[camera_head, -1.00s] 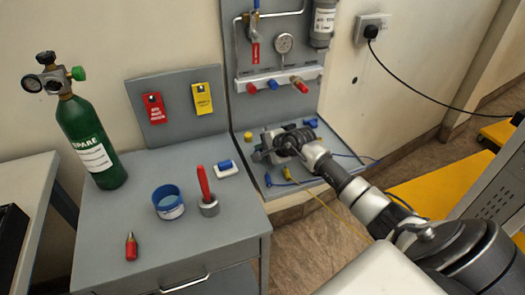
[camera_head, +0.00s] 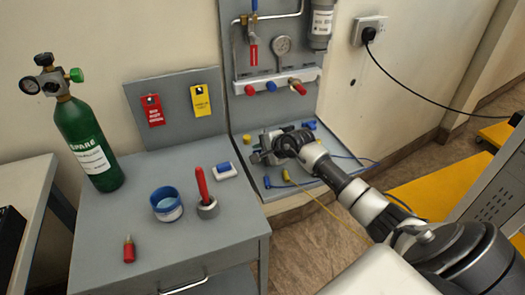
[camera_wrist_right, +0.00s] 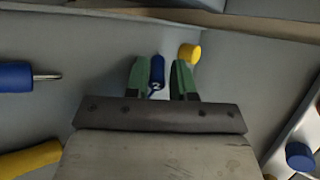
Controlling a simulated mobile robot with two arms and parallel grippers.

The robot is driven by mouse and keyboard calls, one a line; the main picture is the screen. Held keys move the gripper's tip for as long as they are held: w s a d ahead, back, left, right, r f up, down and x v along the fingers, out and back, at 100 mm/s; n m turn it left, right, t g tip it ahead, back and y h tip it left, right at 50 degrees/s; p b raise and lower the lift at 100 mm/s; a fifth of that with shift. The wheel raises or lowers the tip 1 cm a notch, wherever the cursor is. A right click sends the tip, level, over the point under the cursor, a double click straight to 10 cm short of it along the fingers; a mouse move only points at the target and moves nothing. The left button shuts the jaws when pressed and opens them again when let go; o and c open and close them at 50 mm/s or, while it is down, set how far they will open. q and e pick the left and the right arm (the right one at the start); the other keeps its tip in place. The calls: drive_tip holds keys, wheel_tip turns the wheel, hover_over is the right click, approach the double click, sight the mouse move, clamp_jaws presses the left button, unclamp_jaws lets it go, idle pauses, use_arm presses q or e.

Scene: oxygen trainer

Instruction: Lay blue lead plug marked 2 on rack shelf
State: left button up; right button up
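My right gripper (camera_head: 262,156) is low over the rack shelf (camera_head: 246,165) in the head view. In the right wrist view its two green fingers (camera_wrist_right: 160,76) stand apart. A small blue plug (camera_wrist_right: 157,68) shows between them, close to the left finger, with a gap to the right finger. A thin dark lead runs back from it. Another blue plug (camera_wrist_right: 20,76) with a metal pin lies to the left in the wrist view; a blue plug (camera_head: 267,181) shows at the shelf's front in the head view. My left gripper is out of view.
A yellow cap (camera_wrist_right: 190,52) stands just beyond the right finger. A yellow plug (camera_head: 286,174) with its lead lies near the shelf's front edge. The upright panel with gauge (camera_head: 283,43) and coloured knobs rises behind. A grey cabinet (camera_head: 235,222) stands left.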

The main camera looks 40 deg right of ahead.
drive_tip(key=shift+s+f, duration=0.6)
drive_tip(key=shift+f, duration=0.05)
drive_tip(key=shift+c, duration=0.2)
drive_tip(key=shift+o, duration=0.5)
drive_tip(key=v, duration=0.6)
drive_tip(key=r+v, duration=0.1)
drive_tip(key=v, duration=0.2)
drive_tip(key=shift+w+d+r, duration=0.1)
drive_tip(key=shift+w+d, duration=0.05)
drive_tip(key=shift+s+r, duration=0.3)
drive_tip(key=shift+r, duration=0.25)
